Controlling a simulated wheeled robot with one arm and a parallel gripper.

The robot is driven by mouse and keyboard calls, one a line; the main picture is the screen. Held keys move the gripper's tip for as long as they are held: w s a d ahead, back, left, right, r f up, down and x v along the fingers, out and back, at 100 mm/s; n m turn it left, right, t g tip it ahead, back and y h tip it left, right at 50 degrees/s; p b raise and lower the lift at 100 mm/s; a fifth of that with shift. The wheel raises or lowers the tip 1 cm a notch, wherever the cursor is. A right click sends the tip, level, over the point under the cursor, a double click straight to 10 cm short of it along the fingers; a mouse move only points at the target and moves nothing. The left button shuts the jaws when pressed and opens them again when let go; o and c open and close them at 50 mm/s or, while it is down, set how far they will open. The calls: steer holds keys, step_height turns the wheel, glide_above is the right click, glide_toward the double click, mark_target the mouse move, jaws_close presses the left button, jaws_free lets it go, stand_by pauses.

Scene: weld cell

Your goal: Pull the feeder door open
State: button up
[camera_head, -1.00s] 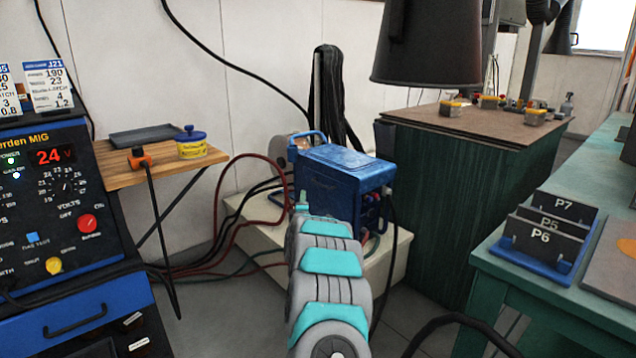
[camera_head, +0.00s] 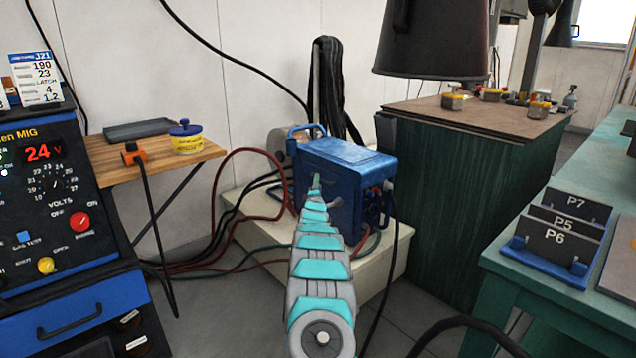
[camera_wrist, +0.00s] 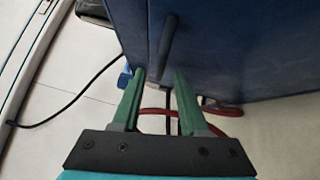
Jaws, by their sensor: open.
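The blue feeder (camera_head: 343,180) stands on a pale plinth behind my arm. My gripper (camera_head: 316,182) is at the feeder's near face, with its tip small and partly hidden by my arm. The door looks closed in the wrist view.
Red and black cables run across the pale plinth (camera_head: 395,262) and floor around the feeder. A welding machine (camera_head: 60,250) and wooden shelf (camera_head: 150,165) stand left. A green-curtained bench (camera_head: 455,210) and a teal table (camera_head: 490,300) stand right.

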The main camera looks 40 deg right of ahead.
steer(key=shift+x, duration=1.05)
jaws_close()
stand_by(1.0)
